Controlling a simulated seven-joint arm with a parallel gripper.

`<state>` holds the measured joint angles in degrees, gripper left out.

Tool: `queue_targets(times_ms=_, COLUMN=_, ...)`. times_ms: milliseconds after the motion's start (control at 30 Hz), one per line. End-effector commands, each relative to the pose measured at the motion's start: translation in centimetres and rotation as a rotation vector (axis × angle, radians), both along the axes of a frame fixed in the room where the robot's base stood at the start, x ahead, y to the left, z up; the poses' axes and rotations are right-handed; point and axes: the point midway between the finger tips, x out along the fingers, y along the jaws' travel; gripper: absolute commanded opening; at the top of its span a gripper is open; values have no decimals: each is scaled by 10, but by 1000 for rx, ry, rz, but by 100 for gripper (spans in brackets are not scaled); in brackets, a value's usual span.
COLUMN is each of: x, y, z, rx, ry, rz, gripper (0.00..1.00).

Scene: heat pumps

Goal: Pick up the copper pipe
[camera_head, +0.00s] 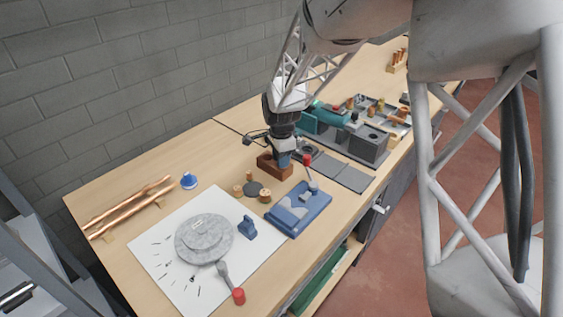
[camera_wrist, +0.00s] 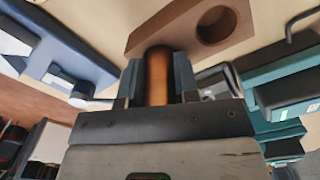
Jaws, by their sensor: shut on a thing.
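A short copper pipe (camera_wrist: 158,78) is between the two fingers of my gripper (camera_wrist: 158,82) in the wrist view. The gripper is shut on it. The pipe's far end meets a brown wooden block (camera_wrist: 180,32), which has one open round hole beside it. I cannot tell whether the pipe still sits in the block. In the head view my gripper (camera_head: 284,160) is right at the wooden block (camera_head: 272,170) on the bench, and the pipe is hidden there by the gripper.
A blue fixture (camera_head: 300,210) and a red-handled tool stand close in front. A teal machine (camera_head: 322,118) and grey vice-like block (camera_head: 369,145) are to the right. Long copper pipes (camera_head: 130,205) lie at the left. A white sheet (camera_head: 170,272) with a grey disc lies in front.

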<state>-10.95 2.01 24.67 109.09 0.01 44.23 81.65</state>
Motion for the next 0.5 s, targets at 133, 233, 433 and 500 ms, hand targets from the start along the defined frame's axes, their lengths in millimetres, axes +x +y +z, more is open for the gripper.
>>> queue_targets(times_ms=133, x=0, y=0, z=0, rx=0, ry=0, rz=0, gripper=5)
queue_targets(times_ms=233, x=0, y=0, z=1, rx=0, ry=0, rz=0, gripper=5)
queue_targets(times_ms=433, x=1, y=0, z=9, rx=1, ry=-2, rz=0, gripper=5)
queue_targets(times_ms=500, x=0, y=0, z=16, rx=1, ry=-2, rz=0, gripper=5)
